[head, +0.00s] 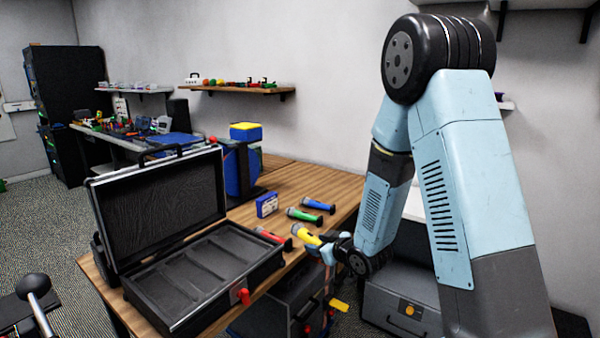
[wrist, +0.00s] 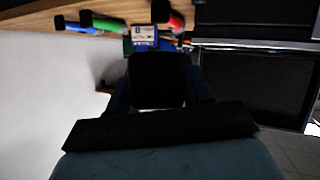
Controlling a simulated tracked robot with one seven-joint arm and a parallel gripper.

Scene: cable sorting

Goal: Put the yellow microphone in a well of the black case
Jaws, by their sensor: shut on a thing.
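The yellow microphone (head: 307,237) is between the jaws of my gripper (head: 325,246), above the table's front edge. Its yellow part points left, toward the case, and sits a little right of it. The black case (head: 276,271) lies open on the table with its lid (head: 160,205) raised, and its wells (head: 205,265) look empty. In the wrist view my gripper (wrist: 158,78) is seen from behind with a dark block between its fingers, likely the microphone's end. The case's dark lid (wrist: 262,85) shows at the right there.
Red (head: 273,238), green (head: 303,215) and blue (head: 318,205) microphones lie on the wooden table (head: 325,183) right of the case. A red clasp (head: 240,296) sticks out at the case's front.

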